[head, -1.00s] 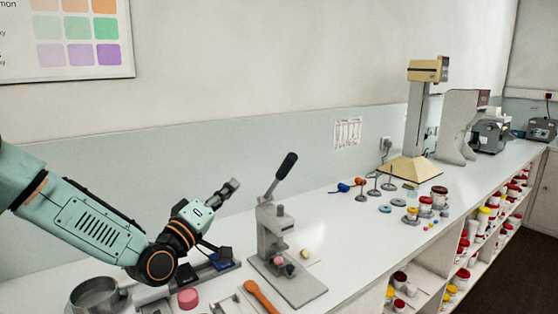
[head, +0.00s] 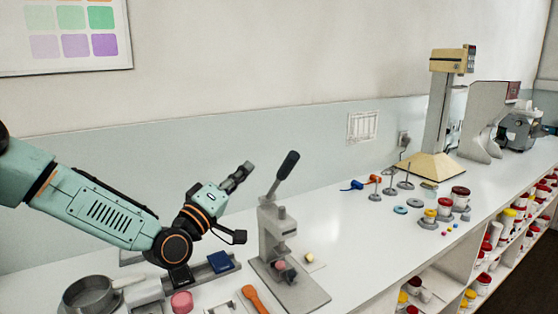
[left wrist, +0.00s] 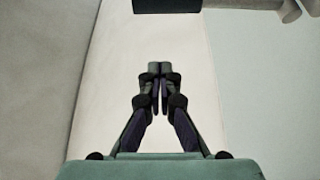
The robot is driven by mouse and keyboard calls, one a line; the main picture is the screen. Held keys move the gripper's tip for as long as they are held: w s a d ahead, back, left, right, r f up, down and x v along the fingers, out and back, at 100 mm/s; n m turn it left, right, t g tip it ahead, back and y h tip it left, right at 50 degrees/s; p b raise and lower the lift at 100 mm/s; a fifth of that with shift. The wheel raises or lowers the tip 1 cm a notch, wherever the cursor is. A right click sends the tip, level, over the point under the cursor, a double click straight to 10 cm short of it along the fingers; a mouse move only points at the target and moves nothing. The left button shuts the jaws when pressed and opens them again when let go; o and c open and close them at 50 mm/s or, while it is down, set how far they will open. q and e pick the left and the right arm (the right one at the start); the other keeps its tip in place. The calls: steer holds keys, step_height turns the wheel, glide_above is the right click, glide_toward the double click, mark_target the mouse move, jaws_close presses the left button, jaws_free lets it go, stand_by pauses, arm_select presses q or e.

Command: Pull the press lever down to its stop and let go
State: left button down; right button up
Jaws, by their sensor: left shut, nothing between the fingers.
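The press (head: 272,230) is a grey stand on a flat base plate, in the middle of the head view. Its lever (head: 286,167) has a black grip and points up, leaning right. A small pink piece (head: 280,266) sits low in the press. My left gripper (head: 250,167) is shut and empty, left of the grip at about its height, with a visible gap between them. In the left wrist view the shut fingers (left wrist: 159,68) show in the middle. A dark bar at that view's top edge may be the grip; I cannot be sure. My right gripper is not in view.
An orange-handled tool (head: 254,300), a pink disc (head: 182,302), a dark blue block (head: 221,262) and a round metal pan (head: 88,294) lie around the press's left side. Several small pots and stands are farther right. The wall runs behind the bench.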

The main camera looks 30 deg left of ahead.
arm_select(q)
glide_above(280, 178)
steer(key=s, duration=0.2)
steer(key=shift+w+a+r+p, duration=0.15)
steer(key=shift+r+p, duration=0.1)
steer(key=shift+p, duration=0.05)
stand_by(0.5)
